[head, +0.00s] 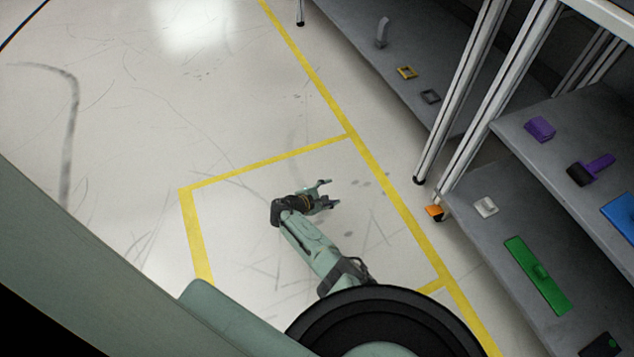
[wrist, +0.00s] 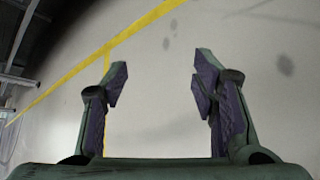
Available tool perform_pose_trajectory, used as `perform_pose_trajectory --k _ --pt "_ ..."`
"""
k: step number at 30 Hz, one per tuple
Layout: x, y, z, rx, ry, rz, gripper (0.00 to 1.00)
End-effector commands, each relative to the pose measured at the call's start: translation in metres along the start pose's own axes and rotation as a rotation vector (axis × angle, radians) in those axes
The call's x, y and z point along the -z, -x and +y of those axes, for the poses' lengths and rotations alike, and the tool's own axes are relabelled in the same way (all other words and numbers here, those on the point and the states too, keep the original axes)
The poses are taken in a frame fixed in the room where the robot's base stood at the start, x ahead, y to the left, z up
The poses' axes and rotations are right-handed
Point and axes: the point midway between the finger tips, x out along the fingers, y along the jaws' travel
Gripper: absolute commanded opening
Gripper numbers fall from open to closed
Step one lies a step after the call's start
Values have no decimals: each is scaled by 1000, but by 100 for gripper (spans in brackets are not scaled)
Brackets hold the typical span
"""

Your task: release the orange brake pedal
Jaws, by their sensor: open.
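A small orange piece (head: 435,212), which looks like the brake pedal, sits low at the left edge of the grey shelving, by the foot of a metal post. It is too small to tell whether it is pressed or raised. My gripper (head: 332,193) is over the floor, well to the left of the orange piece and apart from it. In the wrist view my gripper (wrist: 160,78) has its two purple-padded fingers spread wide, with only pale floor between them. The orange piece does not show in the wrist view.
Grey shelves at right hold a white piece (head: 485,206), a green panel (head: 537,274), a purple block (head: 540,128) and a black-and-purple piece (head: 590,170). A metal post (head: 497,101) stands in front of them. The floor inside the yellow lines (head: 262,164) is clear.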

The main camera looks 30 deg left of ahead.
Motion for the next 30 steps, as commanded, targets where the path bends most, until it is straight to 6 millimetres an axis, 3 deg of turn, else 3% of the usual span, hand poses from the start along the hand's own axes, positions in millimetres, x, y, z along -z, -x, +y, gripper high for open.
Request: perform_pose_trajectory --k 3,9,30 --pt "8 10 16 -13 -36 39 53" --pt "16 19 31 -25 -72 79 53" --pt "20 23 38 -31 -88 97 53"
